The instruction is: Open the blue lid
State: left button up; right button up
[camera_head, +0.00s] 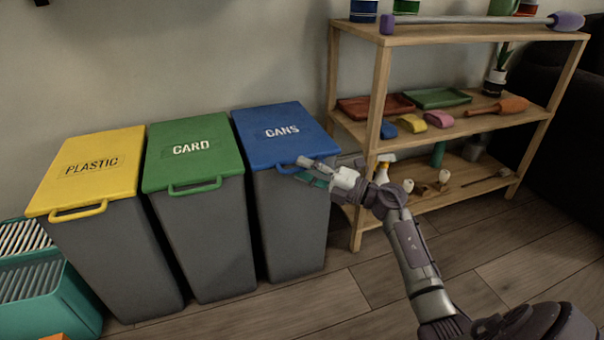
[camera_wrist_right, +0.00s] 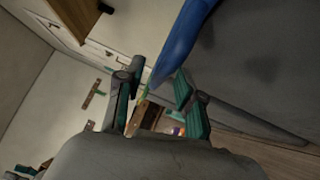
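My left gripper is not in view.
A wooden shelf (camera_head: 360,130) with several tools stands close on the right. A teal crate (camera_head: 45,290) is at the far left. The wooden floor (camera_head: 300,305) in front is clear.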

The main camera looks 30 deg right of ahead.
jog(key=shift+w+a+r, duration=0.1)
jog(key=shift+w+a, duration=0.25)
jog(key=shift+w, duration=0.15)
grip_shut()
